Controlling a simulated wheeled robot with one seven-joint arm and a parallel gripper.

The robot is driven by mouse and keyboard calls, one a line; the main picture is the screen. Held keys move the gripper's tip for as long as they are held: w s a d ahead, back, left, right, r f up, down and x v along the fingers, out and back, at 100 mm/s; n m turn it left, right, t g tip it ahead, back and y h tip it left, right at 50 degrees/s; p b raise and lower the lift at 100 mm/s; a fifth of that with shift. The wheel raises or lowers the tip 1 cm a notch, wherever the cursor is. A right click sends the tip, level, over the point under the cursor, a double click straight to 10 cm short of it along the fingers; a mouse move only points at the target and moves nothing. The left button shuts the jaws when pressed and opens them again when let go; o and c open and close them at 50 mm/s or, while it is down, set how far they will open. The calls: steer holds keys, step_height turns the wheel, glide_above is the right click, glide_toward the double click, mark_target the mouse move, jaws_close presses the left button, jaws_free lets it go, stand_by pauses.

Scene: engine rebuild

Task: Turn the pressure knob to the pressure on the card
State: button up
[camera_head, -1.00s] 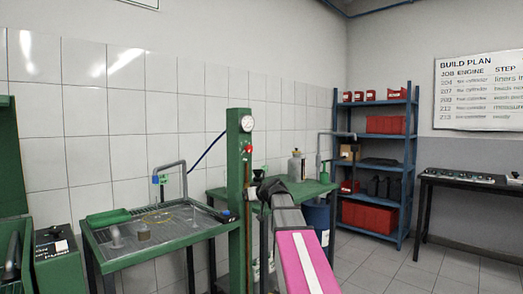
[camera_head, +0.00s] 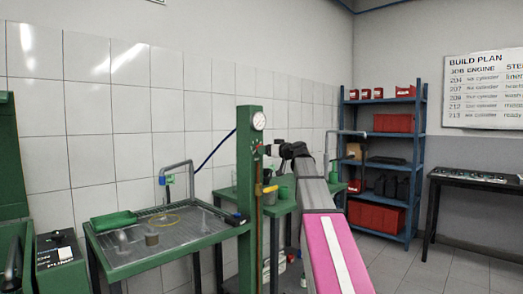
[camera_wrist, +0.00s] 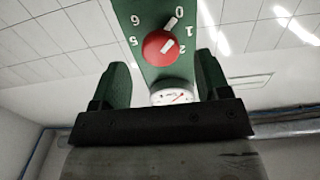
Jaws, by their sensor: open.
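The red pressure knob (camera_wrist: 160,45) sits on the green post (camera_wrist: 150,72) in the wrist view, with white numbers around it; 0, 1, 2, 5 and 6 are legible. My gripper (camera_wrist: 162,62) is open, one finger either side of the knob in the picture, with no contact visible. In the head view my gripper (camera_head: 279,150) is just right of the post. I cannot make out a pressure card.
A green-framed wash tray (camera_head: 175,244) stands left of the post. A green bench (camera_head: 228,198) is behind it. A blue shelf (camera_head: 417,150) with red bins stands back right, beside a black table (camera_head: 470,180). A whiteboard (camera_head: 485,92) lists a build plan.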

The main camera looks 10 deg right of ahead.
steer(key=shift+x, duration=2.25)
steer(key=c, duration=0.9)
